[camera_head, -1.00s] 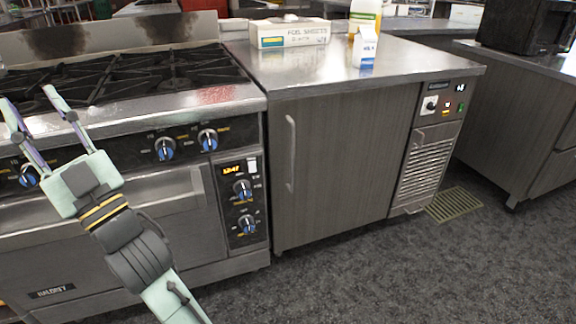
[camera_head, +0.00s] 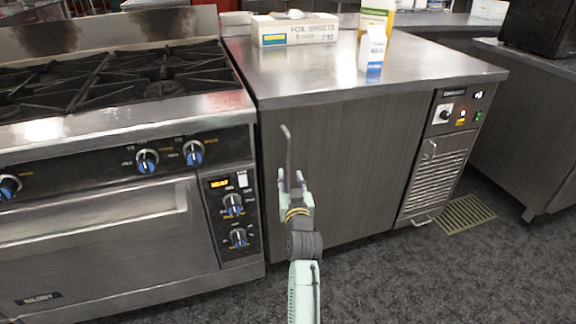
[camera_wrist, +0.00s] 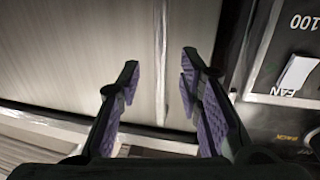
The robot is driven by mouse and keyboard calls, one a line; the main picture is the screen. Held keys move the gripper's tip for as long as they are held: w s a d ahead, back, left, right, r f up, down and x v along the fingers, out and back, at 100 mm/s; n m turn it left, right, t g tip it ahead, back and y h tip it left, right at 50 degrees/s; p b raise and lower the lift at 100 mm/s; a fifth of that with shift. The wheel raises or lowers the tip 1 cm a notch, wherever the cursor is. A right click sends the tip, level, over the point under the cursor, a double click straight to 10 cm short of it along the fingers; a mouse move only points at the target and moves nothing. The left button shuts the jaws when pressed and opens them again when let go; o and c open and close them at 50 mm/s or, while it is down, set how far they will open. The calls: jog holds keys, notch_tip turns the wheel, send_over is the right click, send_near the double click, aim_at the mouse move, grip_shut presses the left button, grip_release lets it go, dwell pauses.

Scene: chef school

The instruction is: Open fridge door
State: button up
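The fridge is the under-counter unit with a grey wood-grain door (camera_head: 350,170) right of the stove. Its thin vertical metal handle (camera_head: 287,150) is near the door's left edge. The door is shut. My gripper (camera_head: 291,176) is at the lower part of the handle, fingers pointing at the door. In the wrist view the purple-padded fingers (camera_wrist: 160,75) are open, with the handle (camera_wrist: 161,45) running upright in line with the gap between them. Neither finger visibly touches the handle. The handle's lower end is hidden by my gripper in the head view.
The stove (camera_head: 110,220) with blue knobs stands close on the left. A foil sheets box (camera_head: 295,32) and a milk carton (camera_head: 371,50) stand on the steel counter (camera_head: 310,75). The fridge's control panel (camera_head: 455,112) is on the right. The floor in front is clear.

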aim_at(288, 169)
jog(key=w, duration=0.6)
jog(key=shift+a+p, duration=0.4)
jog(key=shift+c, duration=0.3)
grip_shut()
